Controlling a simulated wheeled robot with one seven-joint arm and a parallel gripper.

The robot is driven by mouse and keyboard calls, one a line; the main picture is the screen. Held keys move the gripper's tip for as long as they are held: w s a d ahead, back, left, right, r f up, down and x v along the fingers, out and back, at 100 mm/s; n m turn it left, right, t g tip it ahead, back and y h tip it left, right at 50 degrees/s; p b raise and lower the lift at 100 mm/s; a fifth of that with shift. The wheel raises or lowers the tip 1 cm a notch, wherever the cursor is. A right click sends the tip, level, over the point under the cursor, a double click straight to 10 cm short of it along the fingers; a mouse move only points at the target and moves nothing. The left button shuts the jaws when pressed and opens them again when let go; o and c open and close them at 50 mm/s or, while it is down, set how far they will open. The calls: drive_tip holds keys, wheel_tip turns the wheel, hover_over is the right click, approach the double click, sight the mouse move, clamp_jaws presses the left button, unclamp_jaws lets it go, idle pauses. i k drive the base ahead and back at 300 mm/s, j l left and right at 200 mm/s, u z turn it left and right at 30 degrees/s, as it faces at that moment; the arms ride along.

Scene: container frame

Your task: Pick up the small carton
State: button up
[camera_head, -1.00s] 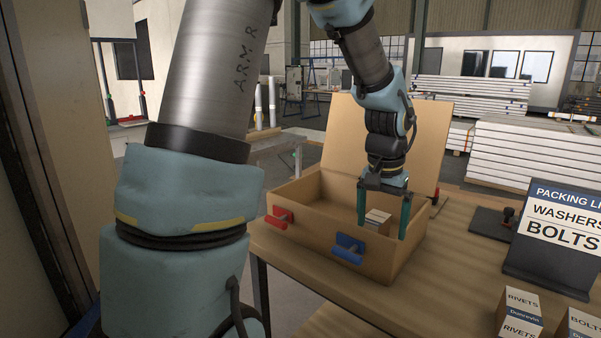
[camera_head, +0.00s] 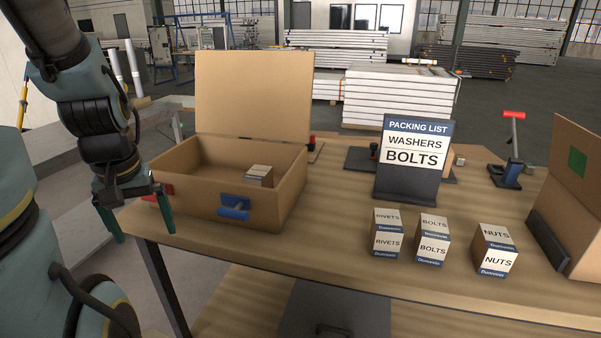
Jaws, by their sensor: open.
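Small cartons labelled RIVETS (camera_head: 387,238), BOLTS (camera_head: 433,243) and NUTS (camera_head: 496,255) stand upright in a row on the table. Another small carton (camera_head: 259,174) lies inside the open brown case (camera_head: 240,195), near its right wall; its label cannot be read. My gripper (camera_head: 144,234) hangs at the left, by the table's left edge and just left of the case. Its green fingers are apart with nothing between them, and it is well away from the row of cartons.
A black stand with a packing list (camera_head: 412,150) reading WASHERS and BOLTS is behind the cartons. A red-handled clamp (camera_head: 512,150) and another brown box (camera_head: 575,200) are at the right. Bare table (camera_head: 325,215) lies between the case and the cartons.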

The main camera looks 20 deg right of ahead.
sight(432, 242)
drive_tip(key=k+l+u, duration=0.15)
drive_tip(key=u, duration=0.3)
drive_tip(key=k+l+u, duration=0.25)
drive_tip(key=u, duration=0.15)
drive_tip(key=k+l+u, duration=0.1)
drive_tip(key=k+l, duration=0.15)
drive_tip(key=k, duration=0.25)
drive_tip(key=k+l+u, duration=0.1)
drive_tip(key=k, duration=0.4)
drive_tip(key=k+l+u, duration=0.1)
drive_tip(key=k, duration=0.4)
drive_tip(key=l, duration=0.15)
